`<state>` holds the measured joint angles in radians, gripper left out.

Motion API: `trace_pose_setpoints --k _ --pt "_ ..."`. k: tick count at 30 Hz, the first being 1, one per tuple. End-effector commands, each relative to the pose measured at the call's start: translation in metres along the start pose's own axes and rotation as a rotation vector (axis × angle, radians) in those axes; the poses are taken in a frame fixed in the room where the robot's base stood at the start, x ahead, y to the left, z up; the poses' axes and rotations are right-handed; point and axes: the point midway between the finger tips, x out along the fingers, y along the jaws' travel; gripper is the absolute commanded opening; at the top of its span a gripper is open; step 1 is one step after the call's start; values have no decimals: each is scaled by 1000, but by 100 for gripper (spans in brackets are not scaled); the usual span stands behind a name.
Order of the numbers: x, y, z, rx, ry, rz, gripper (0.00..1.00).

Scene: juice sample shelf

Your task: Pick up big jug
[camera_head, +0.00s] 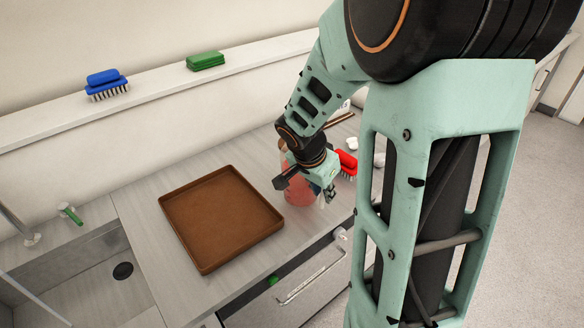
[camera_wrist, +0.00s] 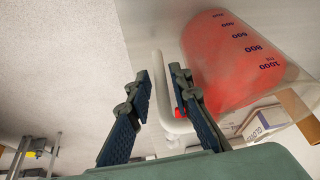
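The big jug (camera_head: 297,192) is clear with red liquid inside and stands on the counter, partly hidden by my gripper. In the wrist view the jug (camera_wrist: 235,62) shows purple volume marks up to 1000, with its pale handle (camera_wrist: 163,75) on the left side. My gripper (camera_wrist: 163,90) is open, one finger on each side of the handle as seen in that view. I cannot tell whether a finger touches it. In the head view my gripper (camera_head: 325,192) is beside the jug, low near the counter.
A brown tray (camera_head: 222,215) lies left of the jug. A red brush (camera_head: 347,163) and small white items (camera_head: 353,143) are behind and right of it. A white box (camera_wrist: 265,122) is near the jug. The sink (camera_head: 85,270) is at left. Blue (camera_head: 104,80) and green (camera_head: 205,61) brushes sit on the ledge.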

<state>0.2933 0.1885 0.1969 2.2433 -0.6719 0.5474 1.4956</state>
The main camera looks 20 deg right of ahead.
Motion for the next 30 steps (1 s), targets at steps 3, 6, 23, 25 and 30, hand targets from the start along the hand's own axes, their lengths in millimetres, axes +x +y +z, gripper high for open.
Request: trace_pose_setpoints --k 3,6,23,25,30 --pt "13 0 1 -1 -1 0 19" --pt "16 0 0 -1 0 0 19" --pt "16 0 0 0 1 -1 0" --pt "16 0 0 0 1 -1 0" --pt "16 -1 0 0 1 -2 0"
